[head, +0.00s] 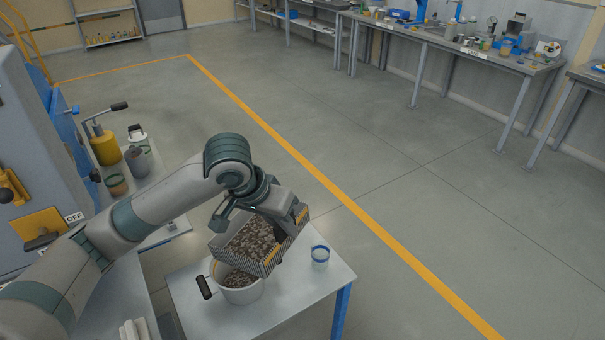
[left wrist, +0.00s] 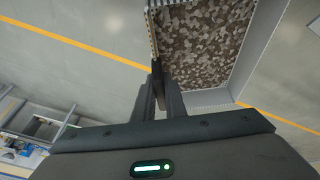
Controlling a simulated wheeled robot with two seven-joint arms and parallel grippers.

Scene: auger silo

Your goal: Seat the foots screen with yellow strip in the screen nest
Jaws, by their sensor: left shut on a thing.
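The gripper partly hides the screen's far side in the head view. I cannot make out the screen nest for certain. My right gripper is not in view.
The white pot (head: 240,296) with a dark handle holds brown chunks and stands on a small table (head: 300,300) with blue legs. A blue-rimmed cup (head: 320,258) stands right of it. A grey machine (head: 30,130) and several containers are at the left. Floor at right is clear.

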